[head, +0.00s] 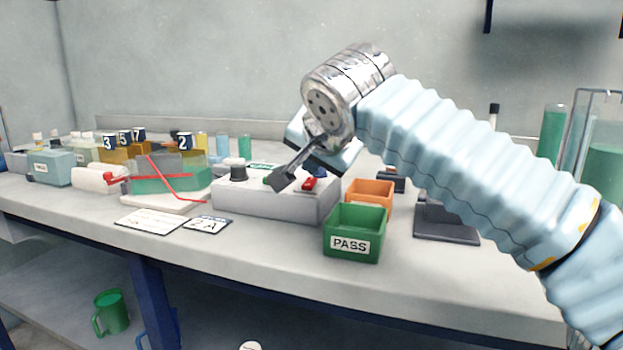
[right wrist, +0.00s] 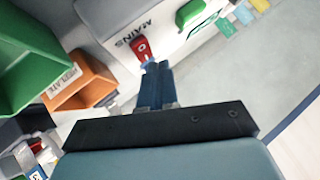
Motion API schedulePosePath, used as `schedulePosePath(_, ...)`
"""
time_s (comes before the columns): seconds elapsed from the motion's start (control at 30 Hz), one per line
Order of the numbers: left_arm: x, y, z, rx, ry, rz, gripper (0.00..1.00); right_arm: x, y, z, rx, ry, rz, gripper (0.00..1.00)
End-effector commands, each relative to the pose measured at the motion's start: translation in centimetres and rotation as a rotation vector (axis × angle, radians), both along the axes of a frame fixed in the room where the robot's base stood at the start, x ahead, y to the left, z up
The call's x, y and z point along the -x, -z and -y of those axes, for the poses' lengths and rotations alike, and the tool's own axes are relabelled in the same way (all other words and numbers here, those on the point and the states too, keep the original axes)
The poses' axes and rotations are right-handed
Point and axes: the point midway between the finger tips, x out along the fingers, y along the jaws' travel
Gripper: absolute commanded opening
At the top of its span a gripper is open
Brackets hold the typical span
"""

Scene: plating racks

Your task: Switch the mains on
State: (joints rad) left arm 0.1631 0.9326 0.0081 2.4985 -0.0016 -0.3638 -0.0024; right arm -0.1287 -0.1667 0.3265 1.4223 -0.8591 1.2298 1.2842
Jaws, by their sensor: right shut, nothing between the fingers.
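The grey power box (head: 270,205) stands on the bench, with a black knob and a green part on top. Its red mains switch (head: 310,183) is at the right end of the top. In the right wrist view the red switch (right wrist: 141,50) sits beside the printed word MAINS and carries a small white mark too small to read. My right gripper (head: 279,181) is shut and empty, pointing down over the box. In the right wrist view its fingertips (right wrist: 152,68) are right at the switch's near end; I cannot tell whether they touch. My left gripper is out of view.
A green PASS bin (head: 355,250) and an orange bin (head: 369,187) stand just right of the box. A red-wired tray (head: 165,180) and numbered containers are to the left. White cards (head: 150,221) lie on the front, where the bench is otherwise fairly clear.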

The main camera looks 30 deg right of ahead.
Motion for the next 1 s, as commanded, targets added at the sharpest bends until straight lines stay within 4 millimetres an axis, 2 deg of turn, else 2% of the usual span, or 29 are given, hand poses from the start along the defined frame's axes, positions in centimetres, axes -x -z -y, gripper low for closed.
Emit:
schedulePosePath(0.73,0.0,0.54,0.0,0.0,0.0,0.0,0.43,-0.09,0.63,0.09,0.0,0.0,0.0,0.0)
schedulePosePath(1.0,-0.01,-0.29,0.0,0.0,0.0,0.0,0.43,0.01,-0.3,-0.01,0.0,0.0,0.0,0.0)
